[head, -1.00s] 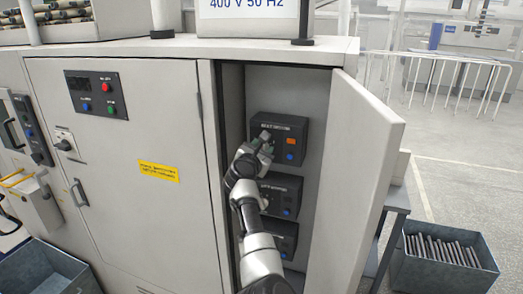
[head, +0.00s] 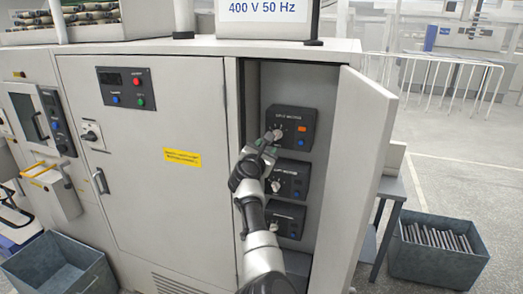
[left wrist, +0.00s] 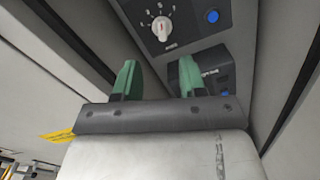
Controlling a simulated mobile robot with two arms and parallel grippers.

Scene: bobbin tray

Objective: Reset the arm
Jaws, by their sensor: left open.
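My left arm reaches up into the open cabinet in the head view. My left gripper (head: 268,145) is in front of the cabinet's control boxes, near the lower left of the top box (head: 290,128). In the left wrist view its two green fingers (left wrist: 157,78) stand apart with nothing between them. A pale dial knob (left wrist: 162,27) with a ring of marks and a blue button (left wrist: 212,16) lie beyond the fingertips, apart from them. My right gripper is not in view.
The cabinet door (head: 352,160) stands open on the right. Below the top box are a middle box (head: 290,178) and a lower box (head: 290,218). A bin of rods (head: 440,265) stands on the floor at right, an empty-looking bin (head: 60,268) at left.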

